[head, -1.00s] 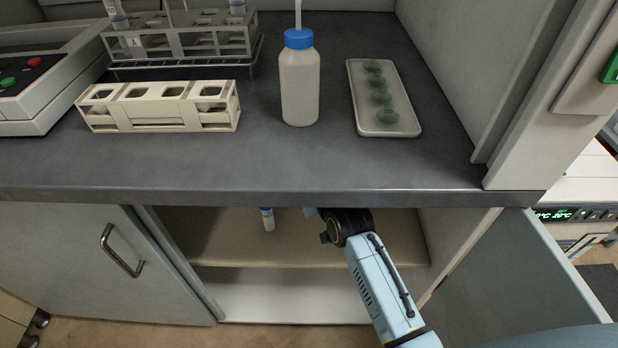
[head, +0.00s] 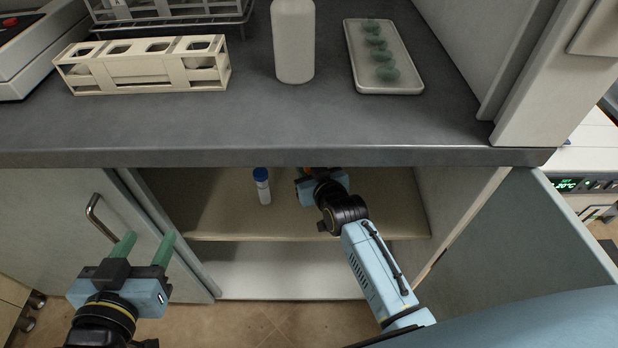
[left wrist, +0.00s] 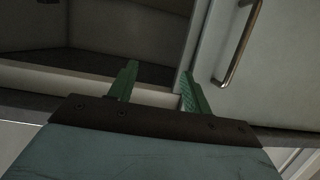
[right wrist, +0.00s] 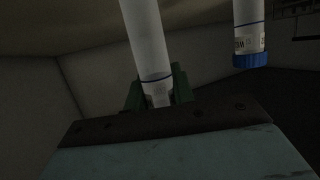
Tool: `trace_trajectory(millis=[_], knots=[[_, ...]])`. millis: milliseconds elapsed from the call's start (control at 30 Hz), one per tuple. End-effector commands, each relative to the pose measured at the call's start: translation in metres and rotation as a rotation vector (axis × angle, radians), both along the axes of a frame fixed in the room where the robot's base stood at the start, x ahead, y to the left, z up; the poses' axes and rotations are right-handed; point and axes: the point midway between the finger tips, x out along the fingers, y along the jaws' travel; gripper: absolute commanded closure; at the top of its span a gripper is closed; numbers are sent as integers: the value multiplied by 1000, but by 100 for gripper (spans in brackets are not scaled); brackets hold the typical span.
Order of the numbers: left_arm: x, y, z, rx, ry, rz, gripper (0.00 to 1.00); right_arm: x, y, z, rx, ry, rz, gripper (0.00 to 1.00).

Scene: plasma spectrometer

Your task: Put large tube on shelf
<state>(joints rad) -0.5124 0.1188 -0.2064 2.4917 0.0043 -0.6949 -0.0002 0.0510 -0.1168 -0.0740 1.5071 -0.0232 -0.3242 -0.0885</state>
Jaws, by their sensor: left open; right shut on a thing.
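My right gripper (right wrist: 158,92) is shut on a pale, clear tube (right wrist: 147,40), which runs up between its fingers in the right wrist view. In the head view this gripper is inside the open cabinet, above the shelf (head: 365,215), and the counter edge hides most of its fingers and the held tube. I cannot tell whether the held tube touches the shelf. Another tube (head: 262,187) with a blue cap stands on the shelf to the left; it also shows in the right wrist view (right wrist: 250,25). My left gripper (head: 145,246) is open and empty in front of the closed door.
The counter (head: 240,125) overhangs the shelf. A cream rack (head: 145,74), a white bottle (head: 293,45) and a tray (head: 405,87) with green pieces stand on it. The closed left door (head: 50,225) and open right door (head: 530,235) flank the cabinet.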

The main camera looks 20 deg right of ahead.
Motion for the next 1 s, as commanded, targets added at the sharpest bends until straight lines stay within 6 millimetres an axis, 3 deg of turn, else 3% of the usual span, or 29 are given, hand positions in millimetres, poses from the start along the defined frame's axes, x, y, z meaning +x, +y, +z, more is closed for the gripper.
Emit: trace_trajectory(millis=[200, 333, 833, 867, 1000], knots=[[9, -11, 38, -70, -245, -18, 51, 0, 0, -20, 0, -1, 0, 99], [10, -14, 53, -96, -328, -25, 51, 0, 0, -25, 0, -1, -1, 99], [9, -15, 61, -109, -372, -27, 51, 0, 0, -29, 0, -1, 0, 99], [9, -15, 63, -111, -378, -27, 51, 0, 0, -29, 0, -1, 0, 74], [9, -15, 63, -111, -378, -27, 51, 0, 0, -28, -1, -1, 0, 56]])
